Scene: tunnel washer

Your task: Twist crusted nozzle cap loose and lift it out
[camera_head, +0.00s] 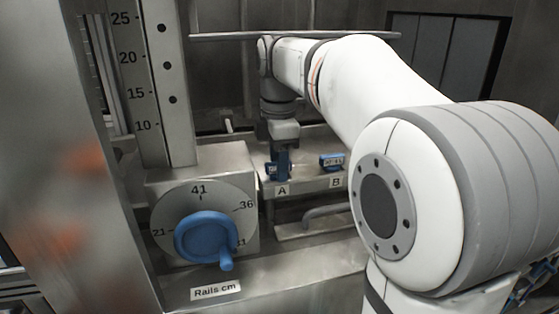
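My gripper (280,152) points straight down at the ledge, over the spot marked A. A blue part (273,171) is right at its fingertips there. It is too small to tell whether the fingers touch it, or whether it is a nozzle cap. A second blue piece (331,162) with a small light label sits on the ledge above the mark B, to the right of my gripper and apart from it. I cannot make out any crust on either piece.
A blue handwheel (206,237) on a numbered dial stands at the front left, above a "Rails cm" label (216,291). A numbered upright scale (153,80) rises behind it. A bar handle (325,215) is below the ledge (308,184). A thin horizontal bar (225,37) crosses behind my arm.

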